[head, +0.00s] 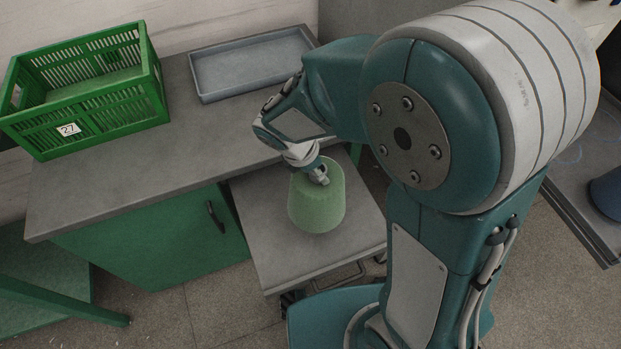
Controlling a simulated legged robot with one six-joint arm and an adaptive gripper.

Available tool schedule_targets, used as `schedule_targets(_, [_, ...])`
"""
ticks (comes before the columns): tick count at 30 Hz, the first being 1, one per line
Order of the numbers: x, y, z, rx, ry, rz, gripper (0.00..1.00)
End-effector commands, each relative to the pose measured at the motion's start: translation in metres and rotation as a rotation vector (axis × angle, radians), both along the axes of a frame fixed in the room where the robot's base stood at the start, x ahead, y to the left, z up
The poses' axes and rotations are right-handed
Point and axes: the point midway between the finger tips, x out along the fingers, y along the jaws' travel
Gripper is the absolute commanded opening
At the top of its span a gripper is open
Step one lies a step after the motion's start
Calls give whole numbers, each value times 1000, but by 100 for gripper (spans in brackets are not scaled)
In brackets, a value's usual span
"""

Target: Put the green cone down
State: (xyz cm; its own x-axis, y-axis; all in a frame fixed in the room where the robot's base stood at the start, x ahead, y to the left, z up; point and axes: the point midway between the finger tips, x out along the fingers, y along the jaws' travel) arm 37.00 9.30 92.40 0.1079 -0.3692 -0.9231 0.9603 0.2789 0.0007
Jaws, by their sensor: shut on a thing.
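The green cone (316,205) is a pale green, slightly tapered yarn package. It is upright at the small grey cart top (273,238); whether its base touches the surface or hangs just above it I cannot tell. My gripper (320,176) reaches down to the top of the cone from above and is shut on it. The fingertips are partly hidden at the cone's top.
A green crate (142,107) with a "27" label stands on the grey bench (110,185), with a grey tray (197,84) farther back. A green cabinet (150,240) is under the bench. The front left of the cart top is clear. A dark blue object (606,195) is at the right edge.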

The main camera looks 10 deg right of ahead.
Motion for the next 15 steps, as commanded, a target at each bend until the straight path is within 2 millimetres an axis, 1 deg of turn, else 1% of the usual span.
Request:
schedule_targets(1, [2, 4, -5, 0, 1, 2, 0])
schedule_targets(3, [3, 8, -10, 0, -1, 0, 0])
schedule_targets(8, [5, 14, -16, 0, -2, 1, 0])
schedule_targets(10, [6, 19, -22, -2, 0, 1, 0])
schedule_targets(15, [6, 17, -46, -3, 2, 0, 0])
